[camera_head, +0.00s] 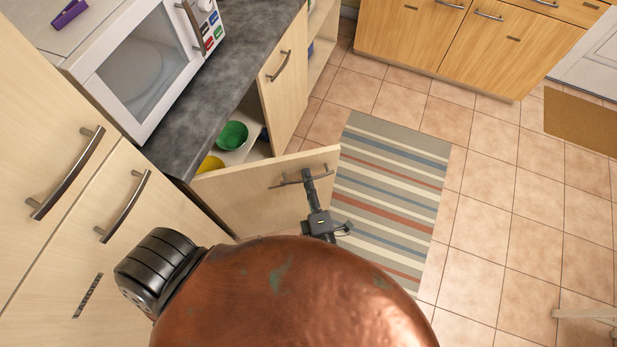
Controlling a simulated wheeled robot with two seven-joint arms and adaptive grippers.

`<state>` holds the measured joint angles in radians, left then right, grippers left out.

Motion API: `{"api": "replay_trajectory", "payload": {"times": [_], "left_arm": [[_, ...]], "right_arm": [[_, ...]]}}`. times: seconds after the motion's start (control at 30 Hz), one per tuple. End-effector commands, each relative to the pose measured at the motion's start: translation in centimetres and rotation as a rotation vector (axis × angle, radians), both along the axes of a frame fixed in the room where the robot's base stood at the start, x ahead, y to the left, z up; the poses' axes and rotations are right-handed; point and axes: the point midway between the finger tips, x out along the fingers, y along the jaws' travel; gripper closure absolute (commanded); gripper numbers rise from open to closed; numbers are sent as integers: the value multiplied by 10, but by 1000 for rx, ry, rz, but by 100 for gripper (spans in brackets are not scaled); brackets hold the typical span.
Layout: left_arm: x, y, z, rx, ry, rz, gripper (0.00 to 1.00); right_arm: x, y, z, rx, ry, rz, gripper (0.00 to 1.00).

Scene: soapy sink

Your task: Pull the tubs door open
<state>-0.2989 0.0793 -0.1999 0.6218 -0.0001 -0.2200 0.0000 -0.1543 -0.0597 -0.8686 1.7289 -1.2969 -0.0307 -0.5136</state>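The pale wooden tubs door (245,197) stands swung out from the counter cabinet, its free edge over the striped rug. A green tub (232,135) and a yellow tub (210,164) show in the cabinet behind it. The door's dark bar handle (290,183) is near its free edge, on the side facing me. My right gripper (307,175) is at this handle, its fingers overlapping the handle's right part. I cannot tell whether the fingers are closed around the bar or only touch it. My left gripper is not in view.
A white microwave (140,70) stands on the dark counter (215,95). A neighbouring cabinet door (287,90) looks shut. Tall cabinet fronts with handles (122,208) stand at left. The striped rug (390,190) and tiled floor (500,200) give free room on the right.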

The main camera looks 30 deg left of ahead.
Motion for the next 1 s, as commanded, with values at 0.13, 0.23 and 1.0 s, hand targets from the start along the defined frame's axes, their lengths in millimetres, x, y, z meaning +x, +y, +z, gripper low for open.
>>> {"api": "replay_trajectory", "payload": {"times": [0.13,0.23,1.0], "left_arm": [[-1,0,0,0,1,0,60],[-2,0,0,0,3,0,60],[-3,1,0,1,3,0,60]], "right_arm": [[-1,1,0,0,0,3,79],[0,0,0,-1,1,0,72],[1,0,45,8,-11,2,71]]}}
